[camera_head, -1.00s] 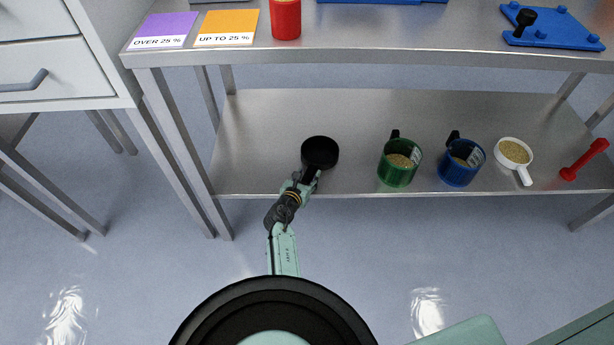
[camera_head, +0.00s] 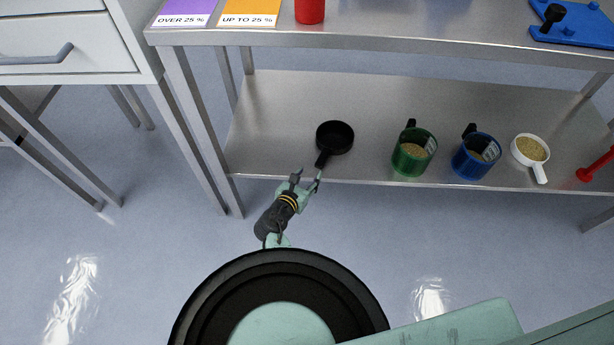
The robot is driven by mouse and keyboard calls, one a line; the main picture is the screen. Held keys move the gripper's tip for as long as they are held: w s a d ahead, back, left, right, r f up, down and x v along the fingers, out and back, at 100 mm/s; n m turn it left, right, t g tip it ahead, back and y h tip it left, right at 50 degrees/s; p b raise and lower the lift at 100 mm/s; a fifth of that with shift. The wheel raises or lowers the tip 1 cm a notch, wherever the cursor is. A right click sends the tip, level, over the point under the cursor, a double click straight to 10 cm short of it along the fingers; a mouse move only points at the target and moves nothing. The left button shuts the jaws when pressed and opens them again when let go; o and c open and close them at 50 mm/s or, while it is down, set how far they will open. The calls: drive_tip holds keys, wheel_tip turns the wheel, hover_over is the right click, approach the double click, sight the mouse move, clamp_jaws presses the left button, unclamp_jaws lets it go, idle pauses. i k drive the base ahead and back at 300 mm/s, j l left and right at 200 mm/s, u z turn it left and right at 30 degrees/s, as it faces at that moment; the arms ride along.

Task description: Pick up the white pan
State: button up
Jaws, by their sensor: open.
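The white pan (camera_head: 536,160) stands on the lower shelf at the right, filled with a tan grainy material, its white handle pointing toward the front edge. A black pan (camera_head: 336,137) stands left of the middle of the same shelf, its handle pointing to the front left. My gripper (camera_head: 307,180) is open and empty at the shelf's front edge, just in front of the black pan's handle and apart from it. It is far to the left of the white pan.
A green mug (camera_head: 413,156) and a blue mug (camera_head: 475,158) stand between the two pans on the lower shelf (camera_head: 270,120). A red tool (camera_head: 594,168) lies at the far right. The upper shelf overhangs behind, with table legs at the left.

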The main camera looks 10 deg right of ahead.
sight(528, 150)
drive_tip(key=z, duration=1.15)
